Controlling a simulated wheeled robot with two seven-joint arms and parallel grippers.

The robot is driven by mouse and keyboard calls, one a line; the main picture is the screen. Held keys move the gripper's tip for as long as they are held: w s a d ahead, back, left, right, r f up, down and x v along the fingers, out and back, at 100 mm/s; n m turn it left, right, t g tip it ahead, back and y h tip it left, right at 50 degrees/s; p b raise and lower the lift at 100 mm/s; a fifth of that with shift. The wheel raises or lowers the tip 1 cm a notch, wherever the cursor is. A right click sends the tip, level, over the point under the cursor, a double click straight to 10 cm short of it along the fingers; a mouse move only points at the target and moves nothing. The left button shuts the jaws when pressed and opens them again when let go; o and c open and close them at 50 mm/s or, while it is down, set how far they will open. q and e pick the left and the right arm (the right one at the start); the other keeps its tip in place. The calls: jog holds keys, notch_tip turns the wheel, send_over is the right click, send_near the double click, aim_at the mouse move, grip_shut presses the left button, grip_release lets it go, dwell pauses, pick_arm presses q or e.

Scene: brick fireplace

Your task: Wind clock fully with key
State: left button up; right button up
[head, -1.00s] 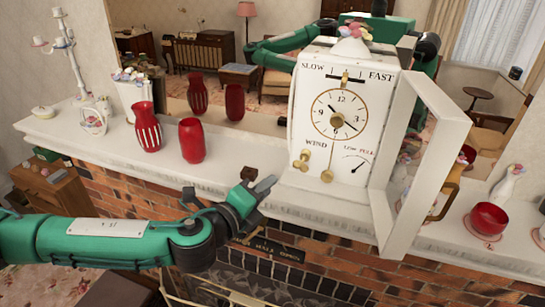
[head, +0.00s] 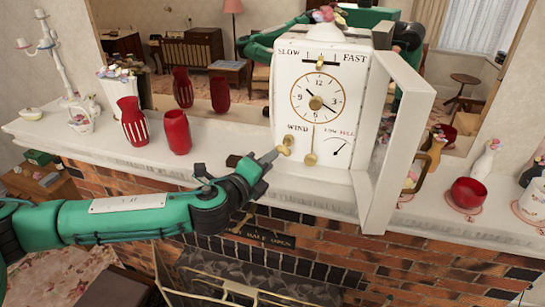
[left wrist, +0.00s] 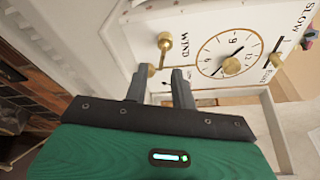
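The white clock (head: 345,185) stands on the mantel with its door (head: 395,150) swung open to the right. Its dial (head: 317,96) sits above the words WIND and LOW/FULL, and a small level gauge (head: 338,147) is at the lower right. A brass winding key (head: 287,143) sticks out under WIND; it also shows in the left wrist view (left wrist: 164,48). My left gripper (head: 270,158) is at the key, its fingers apart. In the wrist view its fingertips (left wrist: 162,74) are on either side of the key's near end. Contact is unclear. My right gripper is not seen.
Red vases (head: 176,132) and white ornaments stand left on the mantel (head: 220,155). A red bowl (head: 468,192) and figurines stand right of the open door. A mirror is behind, and the brick fireplace (head: 330,260) is below. The mantel between vases and clock is mostly clear.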

pick_arm(q)
jog(key=shift+d+r, duration=0.1)
jog(key=shift+d, duration=0.05)
jog(key=shift+w+d, duration=0.2)
jog(key=shift+w, duration=0.05)
jog(key=shift+s+a, duration=0.15)
grip_shut()
grip_release()
jog(key=o, duration=1)
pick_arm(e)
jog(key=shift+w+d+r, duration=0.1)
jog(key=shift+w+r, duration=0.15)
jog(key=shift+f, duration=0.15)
